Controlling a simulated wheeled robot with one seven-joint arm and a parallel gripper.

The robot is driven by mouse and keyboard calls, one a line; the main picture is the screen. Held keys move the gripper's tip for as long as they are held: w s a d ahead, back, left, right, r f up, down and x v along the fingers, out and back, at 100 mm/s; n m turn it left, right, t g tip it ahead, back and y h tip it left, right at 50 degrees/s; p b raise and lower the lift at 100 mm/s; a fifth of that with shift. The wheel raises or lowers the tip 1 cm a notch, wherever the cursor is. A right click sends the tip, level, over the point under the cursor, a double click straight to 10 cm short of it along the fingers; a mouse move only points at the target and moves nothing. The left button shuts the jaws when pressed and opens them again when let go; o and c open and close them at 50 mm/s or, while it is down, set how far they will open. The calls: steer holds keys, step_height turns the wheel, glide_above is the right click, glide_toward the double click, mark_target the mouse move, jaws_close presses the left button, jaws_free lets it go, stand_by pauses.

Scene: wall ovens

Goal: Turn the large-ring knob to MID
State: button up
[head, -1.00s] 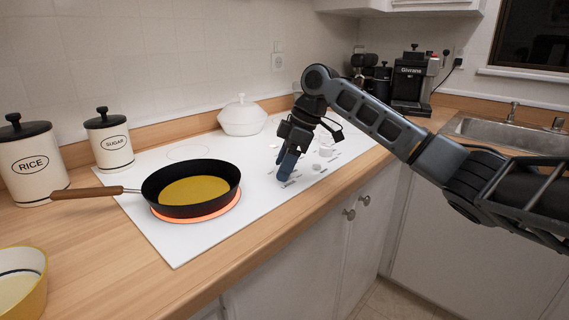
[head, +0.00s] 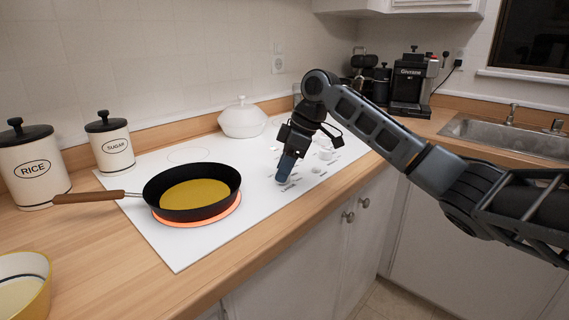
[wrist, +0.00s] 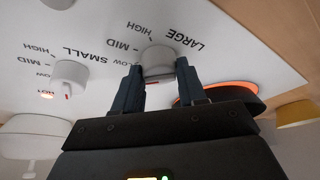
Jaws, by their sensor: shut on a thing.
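The large-ring knob (wrist: 158,58) is white and round, beside the printed word LARGE in the wrist view. HIGH, MID and LOW are printed in an arc to its left. My gripper (wrist: 159,70) has its two dark blue fingers on either side of the knob, shut on it.
A black pan (head: 165,209) with yellow contents sits on a glowing orange ring (head: 205,217). Another knob (wrist: 69,72), labelled SMALL, is beside the held one, near a lit HOT mark. A white lidded pot (head: 242,122) stands at the back.

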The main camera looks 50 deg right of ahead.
steer(key=m+p, duration=0.1)
steer(key=m+h+p, duration=0.1)
steer(key=m+p, duration=0.2)
steer(key=p, duration=0.1)
steer(key=shift+a+r+m+t, duration=0.2)
steer(key=shift+a+m+t, duration=0.05)
steer(key=shift+m+t, duration=0.15)
steer(key=shift+f+m+h+p, duration=0.1)
steer(key=shift+m+h+p, duration=0.7)
steer(key=shift+m+p, duration=0.7)
steer(key=shift+f, duration=0.1)
steer(key=o, duration=1.1)
steer(key=shift+c, duration=0.2)
steer(key=shift+s, duration=0.1)
steer(key=v, duration=0.7)
steer(key=shift+s+r, duration=0.2)
steer(key=shift+r, duration=0.15)
